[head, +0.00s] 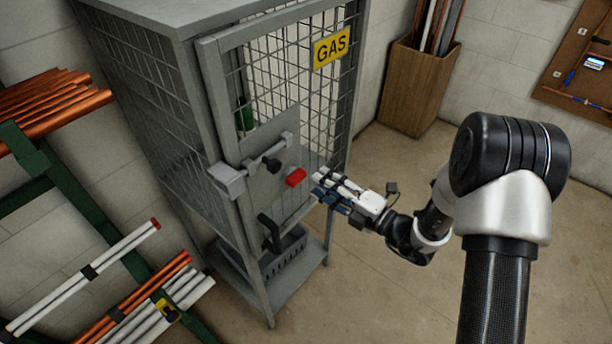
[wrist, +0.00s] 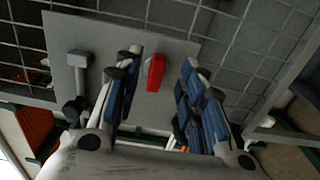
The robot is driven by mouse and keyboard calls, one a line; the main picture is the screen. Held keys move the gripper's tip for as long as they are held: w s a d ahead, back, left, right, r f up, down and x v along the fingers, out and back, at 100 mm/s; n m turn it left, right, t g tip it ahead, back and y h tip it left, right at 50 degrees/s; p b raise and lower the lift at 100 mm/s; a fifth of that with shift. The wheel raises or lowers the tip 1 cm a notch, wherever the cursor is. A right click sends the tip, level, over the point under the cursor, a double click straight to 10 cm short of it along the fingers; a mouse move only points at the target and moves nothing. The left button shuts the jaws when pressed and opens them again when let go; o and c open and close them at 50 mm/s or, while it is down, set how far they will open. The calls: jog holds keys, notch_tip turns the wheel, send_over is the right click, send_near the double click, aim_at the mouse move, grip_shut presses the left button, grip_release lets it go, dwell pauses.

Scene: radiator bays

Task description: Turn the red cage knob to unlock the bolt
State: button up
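The red cage knob (head: 296,177) sits on the grey lock plate (head: 262,150) of the gas cage door. The bolt (head: 250,166) is a grey bar with a dark handle, above and left of the knob. My gripper (head: 322,184) is just right of the knob in the head view, apart from it. In the wrist view the red knob (wrist: 156,73) shows between the two fingers of my gripper (wrist: 158,80), beyond their tips or near them. The fingers are spread and hold nothing. A dark door handle (head: 270,232) is below the knob.
The cage (head: 175,100) is wire mesh with a yellow GAS sign (head: 331,46). A pipe rack (head: 60,200) stands at the left. A wooden bin (head: 416,88) with long pieces stands at the back wall. The floor right of the cage is clear.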

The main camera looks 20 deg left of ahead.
aim_at(306, 174)
jog(key=b+x, duration=0.1)
jog(key=x, duration=0.5)
jog(key=shift+a, duration=0.15)
jog(key=c, duration=0.7)
